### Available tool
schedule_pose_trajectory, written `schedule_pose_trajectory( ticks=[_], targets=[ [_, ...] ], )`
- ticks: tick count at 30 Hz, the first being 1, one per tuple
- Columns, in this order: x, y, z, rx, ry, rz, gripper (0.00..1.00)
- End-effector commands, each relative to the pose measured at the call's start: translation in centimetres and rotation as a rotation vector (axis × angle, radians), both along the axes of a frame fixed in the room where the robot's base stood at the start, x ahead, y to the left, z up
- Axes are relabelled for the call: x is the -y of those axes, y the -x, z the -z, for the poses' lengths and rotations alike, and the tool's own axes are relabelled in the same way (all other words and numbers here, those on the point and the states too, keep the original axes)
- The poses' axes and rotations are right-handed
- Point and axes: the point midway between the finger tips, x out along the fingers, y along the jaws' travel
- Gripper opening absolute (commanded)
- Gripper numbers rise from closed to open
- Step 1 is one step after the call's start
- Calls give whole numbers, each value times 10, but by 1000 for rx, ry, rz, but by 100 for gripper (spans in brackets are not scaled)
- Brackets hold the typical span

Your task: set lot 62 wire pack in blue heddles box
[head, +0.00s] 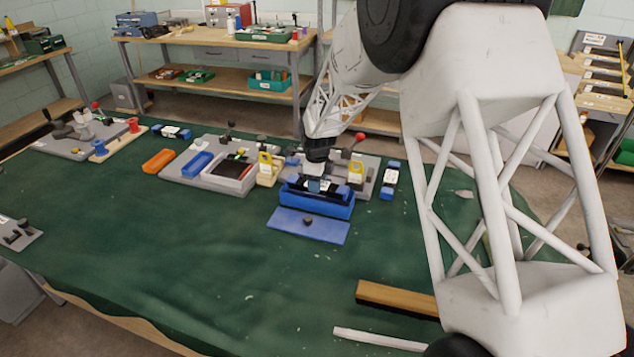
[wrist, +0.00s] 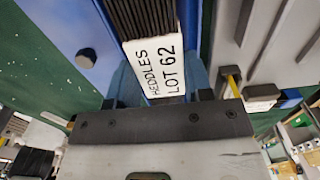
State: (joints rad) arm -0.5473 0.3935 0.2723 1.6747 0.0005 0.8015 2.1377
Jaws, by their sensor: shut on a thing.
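The lot 62 wire pack (wrist: 152,66) has dark ribs and a white end label reading "HEDDLES LOT 62". My gripper (wrist: 161,84) is shut on it, with a finger on each side of the label end. In the head view my gripper (head: 318,172) is over the blue heddles box (head: 317,204). The box is open at the top, and dark contents show along its rim. The wrist view shows a blue wall (wrist: 207,28) beside the pack. I cannot tell how deep the pack sits, or whether it touches the box.
A blue lid (head: 307,225) with a dark knob lies flat in front of the box. A yellow-tagged block (head: 356,173) stands close behind the box, and another (head: 268,168) is to its left. An orange tray (head: 158,161) is farther left. The green cloth in front is mostly clear.

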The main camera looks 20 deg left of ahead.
Motion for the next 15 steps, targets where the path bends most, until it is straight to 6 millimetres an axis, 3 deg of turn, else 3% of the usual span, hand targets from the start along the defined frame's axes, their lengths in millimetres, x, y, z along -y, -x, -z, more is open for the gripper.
schedule_pose_trajectory(
  ticks=[13, 14, 15],
  targets=[
    [0, 0, -1, 1, 0, 0, 9],
    [0, 0, -1, 1, 0, 0, 51],
    [0, 0, -1, 1, 0, 0, 57]
  ],
)
